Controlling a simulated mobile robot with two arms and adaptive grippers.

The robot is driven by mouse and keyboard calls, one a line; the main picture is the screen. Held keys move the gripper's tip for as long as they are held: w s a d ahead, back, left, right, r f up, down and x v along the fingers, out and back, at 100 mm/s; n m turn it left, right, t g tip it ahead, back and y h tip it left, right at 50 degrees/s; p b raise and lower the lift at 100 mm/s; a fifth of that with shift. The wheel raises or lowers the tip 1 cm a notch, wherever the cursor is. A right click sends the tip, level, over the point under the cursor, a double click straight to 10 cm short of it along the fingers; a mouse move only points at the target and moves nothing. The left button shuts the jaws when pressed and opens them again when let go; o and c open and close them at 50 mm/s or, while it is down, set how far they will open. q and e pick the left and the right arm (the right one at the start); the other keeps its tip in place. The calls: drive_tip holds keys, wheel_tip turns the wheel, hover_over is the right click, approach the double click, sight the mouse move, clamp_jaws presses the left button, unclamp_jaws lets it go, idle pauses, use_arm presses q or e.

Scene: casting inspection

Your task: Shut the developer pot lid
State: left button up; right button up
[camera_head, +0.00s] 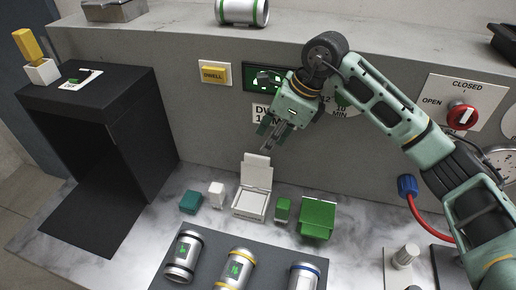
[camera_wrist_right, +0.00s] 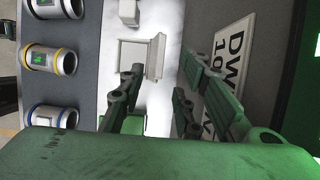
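The developer pot, which I take to be the small white box (camera_head: 249,206), stands on the marble bench against the grey wall. Its white lid (camera_head: 257,171) is raised upright at the back, so the pot is open. In the right wrist view the pot (camera_wrist_right: 133,54) and its raised lid (camera_wrist_right: 157,56) show beyond my fingertips. My right gripper (camera_head: 270,147) hangs above and slightly right of the lid, fingers pointing down, apart from it. In the wrist view its fingers (camera_wrist_right: 158,82) are spread with nothing between them. My left gripper is not in view.
A teal block (camera_head: 191,202) and white block (camera_head: 216,194) stand left of the pot; a small green block (camera_head: 283,209) and larger green box (camera_head: 317,219) stand right. A dark mat (camera_head: 212,259) with metal canisters lies in front. A black booth (camera_head: 95,150) stands left.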

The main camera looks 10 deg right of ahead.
sight(259, 157)
drive_tip(key=p+x, duration=0.2)
drive_tip(key=x, duration=0.5)
drive_tip(key=shift+s+a+f, duration=0.1)
drive_tip(key=shift+f, duration=0.15)
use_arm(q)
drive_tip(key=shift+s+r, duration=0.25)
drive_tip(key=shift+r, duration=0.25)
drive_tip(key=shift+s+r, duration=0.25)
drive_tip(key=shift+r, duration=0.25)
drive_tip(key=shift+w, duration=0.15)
use_arm(e)
clamp_jaws()
drive_tip(key=shift+r, duration=0.1)
